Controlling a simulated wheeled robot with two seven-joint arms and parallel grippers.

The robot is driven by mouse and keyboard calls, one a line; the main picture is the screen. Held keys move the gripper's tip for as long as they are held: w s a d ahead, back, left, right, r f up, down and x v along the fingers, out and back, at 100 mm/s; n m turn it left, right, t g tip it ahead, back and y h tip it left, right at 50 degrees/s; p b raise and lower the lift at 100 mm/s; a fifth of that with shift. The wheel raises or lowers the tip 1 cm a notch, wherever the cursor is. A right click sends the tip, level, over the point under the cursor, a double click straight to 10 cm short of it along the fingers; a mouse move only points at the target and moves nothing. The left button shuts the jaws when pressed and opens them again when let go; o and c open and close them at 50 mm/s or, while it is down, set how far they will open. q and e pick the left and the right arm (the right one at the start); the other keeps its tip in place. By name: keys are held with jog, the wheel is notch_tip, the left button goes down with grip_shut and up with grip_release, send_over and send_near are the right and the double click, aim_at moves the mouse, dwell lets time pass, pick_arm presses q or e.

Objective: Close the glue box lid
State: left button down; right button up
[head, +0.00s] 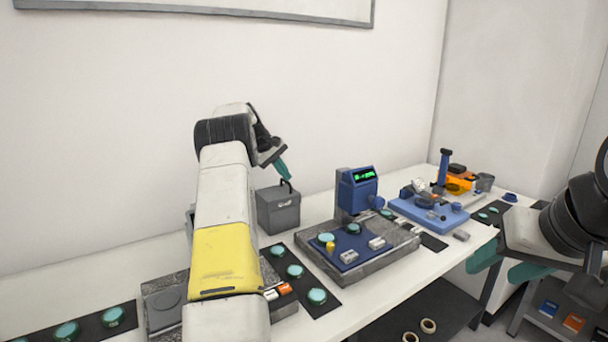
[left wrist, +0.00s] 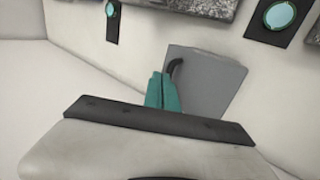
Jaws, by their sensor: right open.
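The grey glue box (head: 278,213) stands at the back of the bench against the wall, with a small white label on its front. Its top with a dark hooked handle (head: 288,184) looks flat in the head view; I cannot tell for certain whether the lid is fully down. My left gripper (head: 284,173) is just above the box beside the handle, its teal fingers together. In the left wrist view the fingertips (left wrist: 161,80) are next to the handle, over the grey lid (left wrist: 208,80), with nothing seen between them. My right gripper (head: 504,262) is open and empty at the right.
A dark mat (head: 300,272) with teal discs lies in front. A blue fixture (head: 430,212) sits farther right. A dark lower shelf (head: 430,312) holds rings.

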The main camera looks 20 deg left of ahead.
aim_at(275, 193)
pick_arm(q)
jog(key=v, duration=0.8)
jog(key=s+d+r+m+y, duration=0.1)
jog(key=s+d+r+m, duration=0.3)
jog(key=s+d+r, duration=0.85)
jog(key=s+d+f+m, duration=0.1)
jog(key=s+d+m, duration=0.1)
jog(key=s+d, duration=0.55)
jog(key=s+d+f+m, duration=0.2)
jog(key=s+d, duration=0.2)
jog(key=s, duration=0.6)
jog(key=s+d+f+m, duration=0.1)
jog(key=s+f, duration=0.2)
jog(key=s, duration=0.3)
jog(key=s+d+f+m+t+y, duration=0.1)
jog(key=s+d+f, duration=0.1)
jog(key=s+f, duration=0.2)
jog(key=shift+s+d+m, duration=0.2)
jog(key=shift+s+m, duration=0.2)
jog(key=shift+s, duration=0.6)
jog(key=shift+f, duration=0.1)
